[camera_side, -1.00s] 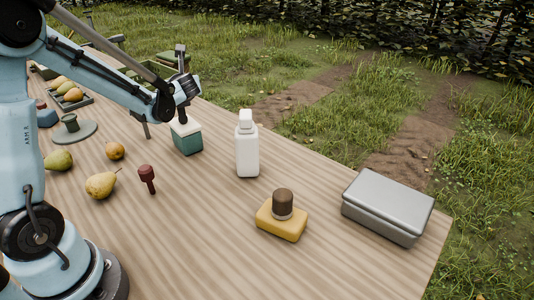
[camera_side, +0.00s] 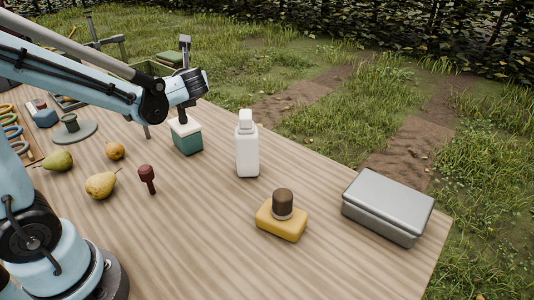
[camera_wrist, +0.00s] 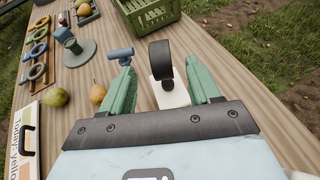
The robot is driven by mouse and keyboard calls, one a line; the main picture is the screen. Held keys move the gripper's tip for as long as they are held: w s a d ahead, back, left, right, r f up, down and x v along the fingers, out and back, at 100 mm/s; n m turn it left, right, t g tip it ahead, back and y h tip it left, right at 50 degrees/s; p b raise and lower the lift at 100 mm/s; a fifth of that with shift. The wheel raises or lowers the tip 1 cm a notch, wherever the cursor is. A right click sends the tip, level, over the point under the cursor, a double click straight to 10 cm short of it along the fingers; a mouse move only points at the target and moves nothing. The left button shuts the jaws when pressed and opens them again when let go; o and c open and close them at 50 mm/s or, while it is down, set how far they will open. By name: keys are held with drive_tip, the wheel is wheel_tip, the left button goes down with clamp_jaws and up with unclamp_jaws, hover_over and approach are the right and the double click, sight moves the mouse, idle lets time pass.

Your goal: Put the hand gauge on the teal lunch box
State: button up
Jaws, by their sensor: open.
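The teal lunch box (camera_side: 187,141) with a white lid stands on the table in the side view. My gripper (camera_side: 186,110) is just above its lid. In the wrist view the white lid (camera_wrist: 172,97) shows between my green fingers (camera_wrist: 166,88), which are apart. A dark, round-ended piece (camera_wrist: 160,58), seemingly the hand gauge, stands at the lid between the fingers. I cannot tell whether it touches either finger. In the side view it is small and mostly hidden by my gripper.
A white bottle (camera_side: 247,148) stands close right of the lunch box. A yellow block with a brown knob (camera_side: 280,218) and a grey metal box (camera_side: 388,205) are farther right. Pears (camera_side: 101,185), a dark red peg (camera_side: 147,177) and a round stand (camera_side: 72,131) are left. A green crate (camera_wrist: 150,14) is behind.

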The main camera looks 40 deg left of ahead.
drive_tip(key=s+d+f+n+h, duration=0.1)
drive_tip(key=s+d+n+h, duration=0.2)
drive_tip(key=d+n, duration=0.3)
drive_tip(key=s+d+f+n+t+h, duration=0.1)
drive_tip(key=s+d+f+n+h, duration=0.1)
drive_tip(key=d+n+h, duration=0.3)
drive_tip(key=s+d+f+n+t+h, duration=0.1)
drive_tip(key=s+d+f+n+h, duration=0.1)
drive_tip(key=s+d+n+h, duration=0.2)
drive_tip(key=d+n, duration=0.3)
drive_tip(key=n, duration=0.4)
drive_tip(key=shift+s+d+n+h, duration=0.25)
drive_tip(key=shift+d+n+h, duration=0.05)
drive_tip(key=shift+d, duration=0.05)
drive_tip(key=shift+o, duration=0.4)
drive_tip(key=shift+f, duration=0.1)
